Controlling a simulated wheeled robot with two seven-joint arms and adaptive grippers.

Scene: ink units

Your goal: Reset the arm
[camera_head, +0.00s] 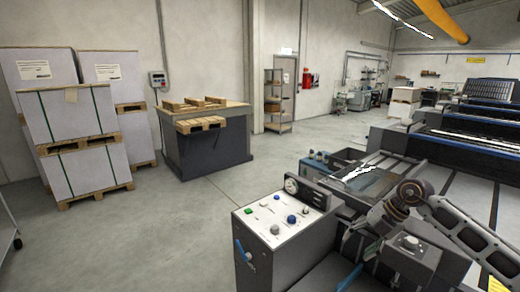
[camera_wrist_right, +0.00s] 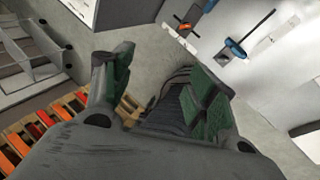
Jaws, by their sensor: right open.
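My right arm comes in from the lower right in the head view, bent over the dark machine. Its gripper (camera_head: 355,238) hangs beside the right side of the grey control box (camera_head: 258,238). In the right wrist view the two fingers with green pads (camera_wrist_right: 160,78) stand apart, with nothing between them. The control box has a pale sloped top with several knobs, a round gauge (camera_head: 292,186) and a blue lever (camera_head: 243,251) on its front. A blue-handled lever (camera_wrist_right: 236,48) also shows in the right wrist view. My left gripper is not in view.
The dark press (camera_head: 437,176) fills the right side, close to my right arm. A bench with small pallets (camera_head: 205,142) and wrapped stacks on pallets (camera_head: 75,125) stand at the left. The grey floor (camera_head: 150,225) between them and the control box is clear.

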